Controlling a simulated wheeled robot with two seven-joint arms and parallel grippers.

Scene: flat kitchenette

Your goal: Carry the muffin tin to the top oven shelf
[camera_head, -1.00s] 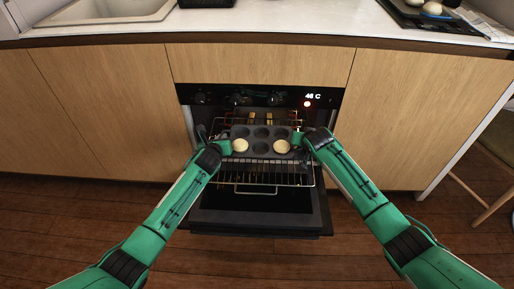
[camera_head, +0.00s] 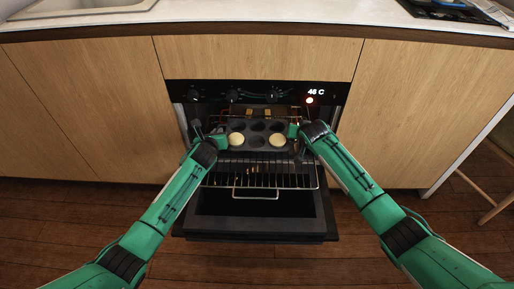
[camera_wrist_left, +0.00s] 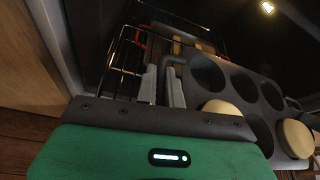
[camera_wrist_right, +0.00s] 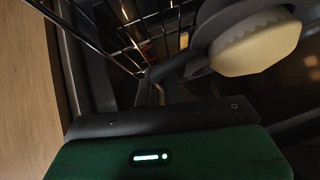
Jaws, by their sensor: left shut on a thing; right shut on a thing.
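The muffin tin (camera_head: 257,141) is dark grey with several round cups. It is level at the mouth of the open oven, above the front of the pulled-out wire rack. Two pale round pieces (camera_head: 237,139) (camera_head: 277,140) sit in its front cups. My left gripper (camera_head: 221,139) is shut on the tin's left end; its fingers hold the handle in the left wrist view (camera_wrist_left: 165,85). My right gripper (camera_head: 293,132) is shut on the right end, and its fingers show dimly in the right wrist view (camera_wrist_right: 152,92). Whether the tin touches a rack is unclear.
The wire rack (camera_head: 262,175) sticks out over the lowered oven door (camera_head: 260,215). The oven panel (camera_head: 240,94) reads about 46 C with a red light. Wooden cabinets (camera_head: 90,110) flank the oven closely. Pale brown blocks (camera_wrist_left: 180,48) lie deeper inside.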

